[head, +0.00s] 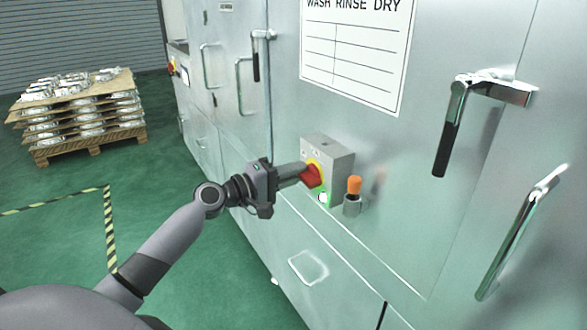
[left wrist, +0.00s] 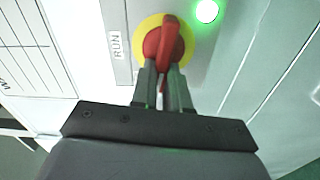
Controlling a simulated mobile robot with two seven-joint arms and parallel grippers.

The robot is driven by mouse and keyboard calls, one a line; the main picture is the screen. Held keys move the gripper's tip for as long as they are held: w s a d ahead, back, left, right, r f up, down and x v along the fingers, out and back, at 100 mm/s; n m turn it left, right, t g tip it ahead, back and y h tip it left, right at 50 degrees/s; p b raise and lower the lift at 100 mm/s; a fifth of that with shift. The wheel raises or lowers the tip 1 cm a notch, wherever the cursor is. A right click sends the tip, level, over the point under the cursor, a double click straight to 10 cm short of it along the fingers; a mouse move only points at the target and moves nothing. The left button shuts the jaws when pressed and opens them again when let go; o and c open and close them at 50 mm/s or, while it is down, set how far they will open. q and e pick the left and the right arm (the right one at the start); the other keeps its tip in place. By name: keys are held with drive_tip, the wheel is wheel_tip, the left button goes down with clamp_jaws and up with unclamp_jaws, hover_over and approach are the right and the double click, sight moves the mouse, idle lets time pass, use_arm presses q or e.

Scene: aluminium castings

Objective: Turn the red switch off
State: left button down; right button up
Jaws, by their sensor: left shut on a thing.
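The red switch (head: 312,176) is a rotary knob on a yellow disc, on the front of a grey box fixed to the metal cabinet. In the left wrist view the red switch (left wrist: 164,42) has its raised handle between the fingertips, and the word RUN is on a label to its left. A green light (left wrist: 207,11) glows beside it. My left gripper (head: 300,178) is shut on the switch handle; its fingers also show in the left wrist view (left wrist: 164,68). My right gripper is not in view.
An orange-topped knob (head: 354,186) sticks out right of the switch box (head: 338,165). Door handles (head: 452,125) project from the cabinet. A pallet stacked with castings (head: 82,112) stands at the back left. The green floor between is open.

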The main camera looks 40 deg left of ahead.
use_arm(q)
drive_tip(key=shift+n, duration=0.8)
drive_tip(key=shift+p, duration=0.3)
drive_tip(key=c, duration=1.1)
unclamp_jaws()
drive_tip(key=shift+w+f, duration=0.1)
drive_tip(key=shift+w, duration=0.05)
drive_tip(key=shift+b+v, duration=0.8)
drive_tip(key=shift+v, duration=2.8)
